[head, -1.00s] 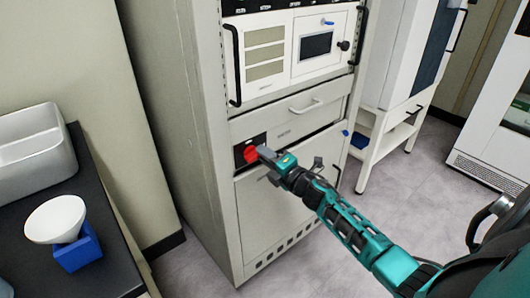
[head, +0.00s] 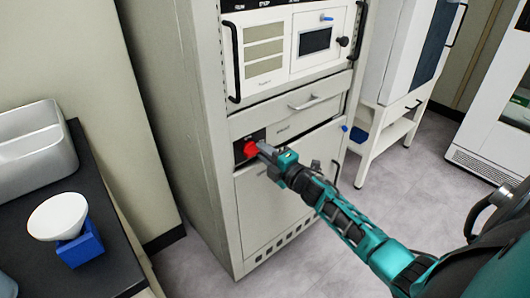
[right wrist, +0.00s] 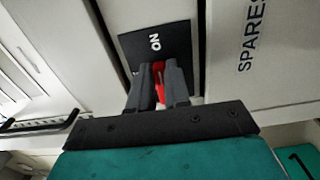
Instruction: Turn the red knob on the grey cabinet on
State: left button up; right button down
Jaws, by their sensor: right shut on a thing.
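The red knob (head: 250,149) sits on a black plate on the front of the grey cabinet (head: 185,110). My right gripper (head: 262,148) reaches it from the right and is shut on it. In the right wrist view the knob (right wrist: 159,80) shows red between the two dark fingers of my right gripper (right wrist: 160,85). The black plate (right wrist: 150,42) there carries the word ON beside the knob. Most of the knob is hidden by the fingers. My left gripper is not in view.
Above the knob are a drawer (head: 300,108) with a handle and a white panel with a small screen (head: 314,41). At left, a dark counter (head: 110,230) holds a metal basin (head: 35,145) and a white bowl (head: 58,216) on a blue block.

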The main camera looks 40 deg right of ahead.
jog(key=c, duration=1.1)
grip_release()
jog(key=shift+s+d+p, duration=0.15)
jog(key=shift+s+p, duration=0.2)
jog(key=shift+s, duration=1.8)
jog(key=shift+s+d+p, duration=0.2)
jog(key=shift+s+p, duration=0.15)
jog(key=shift+s, duration=1.8)
jog(key=shift+s+d+p, duration=0.15)
jog(key=shift+s+p, duration=0.2)
jog(key=shift+s, duration=1.8)
jog(key=shift+s, duration=0.1)
